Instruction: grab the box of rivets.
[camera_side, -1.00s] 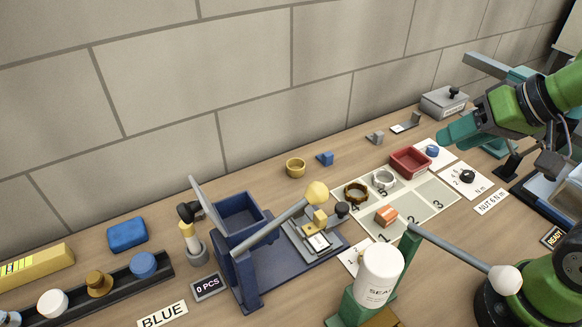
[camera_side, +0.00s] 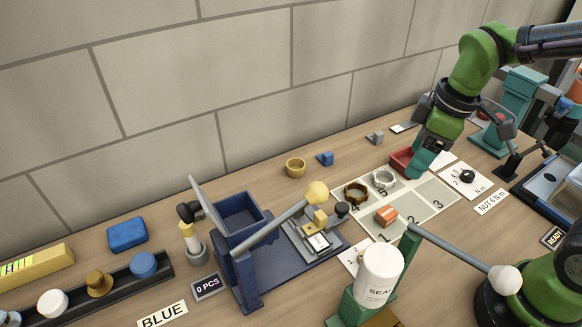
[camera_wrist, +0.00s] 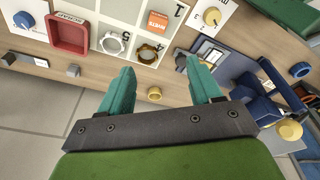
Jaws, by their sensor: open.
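The box of rivets (camera_side: 386,215) is a small orange-red box with a white label. My gripper (camera_side: 418,172) hangs fingers-down over the far part of the mat, in front of the red tray, up and to the right of the box. In the wrist view my gripper (camera_wrist: 158,68) has its teal fingers wide apart with nothing between them; the box lies beyond the fingertips.
A brown ring (camera_side: 356,193) and a silver ring (camera_side: 384,179) stand on the mat close to the box. The red tray (camera_side: 401,160) is partly hidden by my gripper. A blue press with a long lever (camera_side: 270,234) and a white bottle (camera_side: 379,276) flank the box's near side.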

